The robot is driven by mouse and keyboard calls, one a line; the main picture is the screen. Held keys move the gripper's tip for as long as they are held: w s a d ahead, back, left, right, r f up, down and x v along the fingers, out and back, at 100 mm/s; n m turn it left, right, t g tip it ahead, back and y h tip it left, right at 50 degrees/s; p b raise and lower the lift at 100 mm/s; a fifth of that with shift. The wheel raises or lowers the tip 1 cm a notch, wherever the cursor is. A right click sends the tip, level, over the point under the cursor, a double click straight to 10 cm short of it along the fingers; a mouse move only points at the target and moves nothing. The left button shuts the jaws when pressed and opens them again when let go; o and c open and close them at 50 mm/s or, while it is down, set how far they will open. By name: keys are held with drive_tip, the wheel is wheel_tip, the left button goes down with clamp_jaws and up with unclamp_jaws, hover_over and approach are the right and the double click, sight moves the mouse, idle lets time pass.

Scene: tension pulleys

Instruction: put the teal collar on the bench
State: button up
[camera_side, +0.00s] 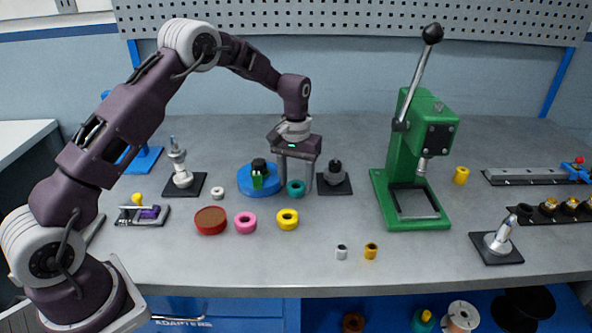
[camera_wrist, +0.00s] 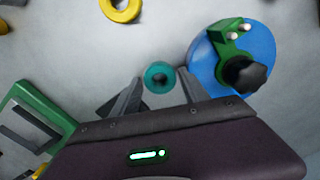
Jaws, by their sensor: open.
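The teal collar (camera_side: 295,188) is a small ring lying flat on the grey bench (camera_side: 330,255), just right of the blue round base. It also shows in the wrist view (camera_wrist: 160,75), with its hole facing up. My gripper (camera_side: 297,188) points down over the collar with its fingers apart, one on each side in the side view. In the wrist view my fingers (camera_wrist: 160,90) are spread, and the collar appears between and slightly beyond their tips. I cannot tell whether either finger touches it.
The blue round base (camera_side: 257,178) with a green clamp and black knob stands close left of the collar. A black plate with a dark knobbed post (camera_side: 334,178) is close right. Yellow (camera_side: 287,219) and pink (camera_side: 245,223) rings lie in front. A green press (camera_side: 415,165) stands further right.

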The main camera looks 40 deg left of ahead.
drive_tip(key=s+d+r+m+t, duration=0.1)
drive_tip(key=s+r, duration=0.2)
drive_tip(key=r, duration=0.7)
drive_tip(key=s+d+r, duration=0.1)
drive_tip(key=s+r, duration=0.3)
drive_tip(key=r, duration=0.6)
drive_tip(key=s+d+r+m+t, duration=0.1)
drive_tip(key=s+d+r, duration=0.15)
drive_tip(key=s, duration=0.35)
drive_tip(key=s+d+r+t, duration=0.1)
drive_tip(key=s+r, duration=0.2)
drive_tip(key=s, duration=0.2)
drive_tip(key=s+d+f+m+t, duration=0.1)
drive_tip(key=s+f, duration=0.1)
drive_tip(key=s, duration=0.6)
drive_tip(key=s+f+m+t, duration=0.1)
drive_tip(key=s+f, duration=0.1)
drive_tip(key=s, duration=0.7)
drive_tip(key=shift+d+m+t, duration=0.3)
drive_tip(key=shift+d, duration=0.1)
